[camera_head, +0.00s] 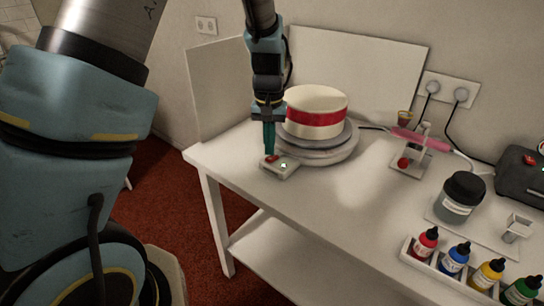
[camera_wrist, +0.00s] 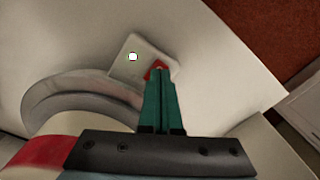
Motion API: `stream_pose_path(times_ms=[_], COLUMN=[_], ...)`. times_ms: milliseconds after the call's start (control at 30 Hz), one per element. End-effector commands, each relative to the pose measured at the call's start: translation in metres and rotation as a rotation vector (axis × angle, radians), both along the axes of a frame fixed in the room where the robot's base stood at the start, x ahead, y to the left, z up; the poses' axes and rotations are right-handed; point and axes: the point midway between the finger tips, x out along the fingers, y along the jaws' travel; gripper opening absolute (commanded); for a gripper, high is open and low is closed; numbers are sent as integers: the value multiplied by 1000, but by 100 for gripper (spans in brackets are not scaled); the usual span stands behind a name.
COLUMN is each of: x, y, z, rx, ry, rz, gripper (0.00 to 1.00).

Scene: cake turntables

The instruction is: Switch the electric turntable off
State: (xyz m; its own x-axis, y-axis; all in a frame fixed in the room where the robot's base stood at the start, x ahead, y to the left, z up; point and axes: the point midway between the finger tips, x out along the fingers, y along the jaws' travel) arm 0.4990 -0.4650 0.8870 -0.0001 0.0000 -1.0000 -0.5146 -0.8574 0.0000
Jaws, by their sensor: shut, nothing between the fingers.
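The electric turntable (camera_head: 335,157) stands on the white table and carries a cream cake (camera_head: 318,97) with a red band. A small pale control box (camera_head: 284,174) projects at its front left, with a red switch and a white light spot. My gripper (camera_head: 270,153) points down over the red switch, its teal fingers shut and empty. In the wrist view the fingertips (camera_wrist: 160,70) cover part of the red switch (camera_wrist: 154,68); I cannot tell whether they touch it. The white spot (camera_wrist: 133,56) beside it is bright. The turntable's rim (camera_wrist: 75,85) shows to the left.
To the right stand a pink-handled stand (camera_head: 420,138), a dark-lidded jar (camera_head: 460,196), a tray with several colour bottles (camera_head: 455,262) and a black device (camera_head: 522,178). Cables run to wall sockets (camera_head: 447,91). A white panel (camera_head: 360,65) stands behind. The table's front left is clear.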

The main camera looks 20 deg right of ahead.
Motion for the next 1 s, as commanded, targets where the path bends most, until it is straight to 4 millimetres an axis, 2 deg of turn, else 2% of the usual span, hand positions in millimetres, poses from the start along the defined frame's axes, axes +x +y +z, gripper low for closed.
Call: stream_pose_path(times_ms=[1000], x=[0], y=[0], z=[-7], rx=[0], ry=[0], rz=[0], gripper=[0])
